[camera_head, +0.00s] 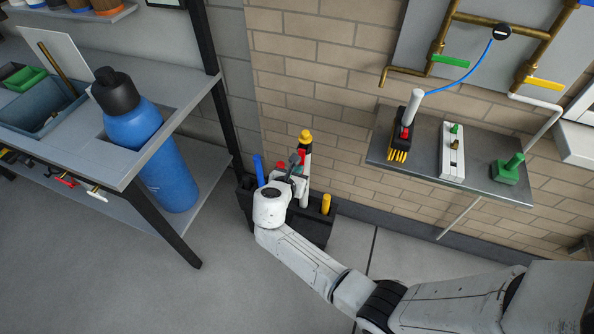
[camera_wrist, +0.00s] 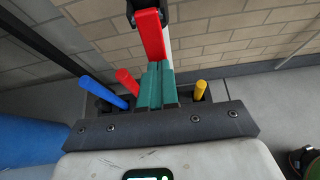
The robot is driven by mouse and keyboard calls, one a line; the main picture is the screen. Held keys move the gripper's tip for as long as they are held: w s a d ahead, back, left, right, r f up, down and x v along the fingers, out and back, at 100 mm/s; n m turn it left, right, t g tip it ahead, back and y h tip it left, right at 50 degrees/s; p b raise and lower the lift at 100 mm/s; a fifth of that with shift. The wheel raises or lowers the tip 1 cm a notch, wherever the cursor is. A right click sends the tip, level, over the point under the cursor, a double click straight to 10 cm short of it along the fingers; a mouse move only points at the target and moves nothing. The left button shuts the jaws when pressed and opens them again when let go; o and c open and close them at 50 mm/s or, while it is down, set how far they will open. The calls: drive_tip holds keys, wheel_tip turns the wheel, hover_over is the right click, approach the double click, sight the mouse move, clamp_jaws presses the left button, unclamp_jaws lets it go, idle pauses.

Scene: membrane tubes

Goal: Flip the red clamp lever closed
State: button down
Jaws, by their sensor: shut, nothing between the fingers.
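The red clamp lever (camera_wrist: 151,36) is at the top middle of the wrist view, joined at its upper end to a dark clamp body (camera_wrist: 146,5). It slants down toward my gripper (camera_wrist: 156,68), whose teal fingers are shut together and empty. The fingertips are right at the lever's lower end; I cannot tell whether they touch it. In the head view, a red part (camera_head: 301,155) shows beside the white upright tube (camera_head: 306,168) with a yellow top (camera_head: 305,136), and my gripper (camera_head: 296,160) is close in front of it, partly hiding the clamp.
A black bin (camera_head: 318,228) below holds blue (camera_head: 259,169) and yellow (camera_head: 325,203) rods. A workbench (camera_head: 118,176) and a large blue bottle (camera_head: 151,150) stand at left. The brick wall is close behind; a metal shelf (camera_head: 470,183) with tools juts out at right.

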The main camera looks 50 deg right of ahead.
drive_tip(key=shift+d, duration=0.1)
drive_tip(key=shift+w+d+f, duration=0.15)
drive_tip(key=shift+d+f, duration=0.25)
drive_tip(key=shift+f, duration=0.1)
drive_tip(key=shift+r+p, duration=0.15)
drive_tip(key=shift+p, duration=0.15)
drive_tip(key=shift+r+p, duration=0.7)
drive_tip(key=shift+p, duration=0.05)
drive_tip(key=shift+a, duration=0.1)
drive_tip(key=s+a+r, duration=0.1)
drive_tip(key=s+a, duration=0.1)
drive_tip(key=a, duration=0.4)
drive_tip(key=s+a+r+p, duration=0.1)
drive_tip(key=s+a, duration=0.1)
drive_tip(key=a, duration=0.4)
drive_tip(key=shift+s+a+r, duration=0.25)
drive_tip(key=shift+s+a, duration=0.05)
drive_tip(key=shift+s, duration=0.05)
